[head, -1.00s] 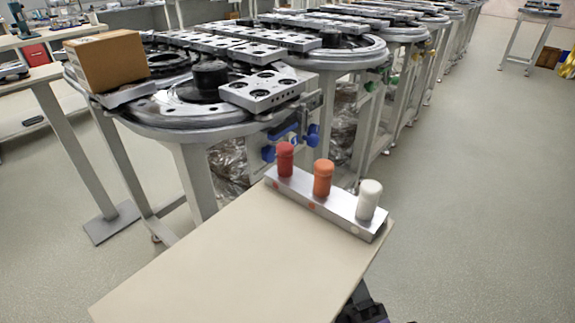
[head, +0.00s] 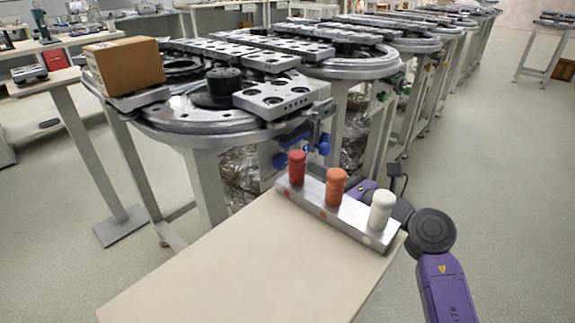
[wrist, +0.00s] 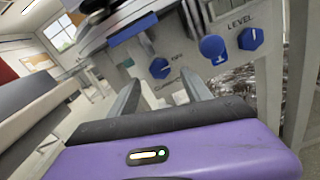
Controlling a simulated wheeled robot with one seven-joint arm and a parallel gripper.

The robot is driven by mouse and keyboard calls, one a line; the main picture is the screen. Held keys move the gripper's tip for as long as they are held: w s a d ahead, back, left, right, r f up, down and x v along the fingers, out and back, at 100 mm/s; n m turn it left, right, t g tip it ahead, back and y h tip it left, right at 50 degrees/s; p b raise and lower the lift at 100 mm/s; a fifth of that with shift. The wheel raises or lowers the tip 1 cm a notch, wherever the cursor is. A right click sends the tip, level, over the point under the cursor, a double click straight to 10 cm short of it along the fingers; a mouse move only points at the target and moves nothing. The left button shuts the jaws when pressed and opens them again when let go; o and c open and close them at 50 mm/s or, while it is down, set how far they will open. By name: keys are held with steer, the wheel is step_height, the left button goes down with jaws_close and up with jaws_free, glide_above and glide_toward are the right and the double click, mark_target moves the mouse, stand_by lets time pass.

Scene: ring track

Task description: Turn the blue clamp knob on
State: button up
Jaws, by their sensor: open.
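A blue knob (wrist: 159,68) with a white mark sits on a grey panel in the wrist view. Another blue knob (wrist: 250,38) with a white mark is at upper right, by the word "LEVEL". A rounded blue knob (wrist: 212,48) is between them. My gripper (wrist: 162,79) is open and empty, its fingers pointing at the panel on either side of the lettered knob, apparently short of it. In the head view, blue knobs (head: 323,149) show below the near ring track (head: 190,137); my gripper is hidden there.
A beige board (head: 230,265) carries a metal block (head: 313,203) with red, orange and white pegs, close to my purple arm. A cardboard box (head: 124,66) stands on the track. Track legs and plastic wrapping are near the knobs. The floor at right is open.

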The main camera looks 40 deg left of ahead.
mark_target(285, 163)
steer(key=a, duration=0.3)
steer(key=a+b, duration=0.1)
steer(key=a, duration=0.2)
steer(key=shift+w, duration=0.2)
jaws_close()
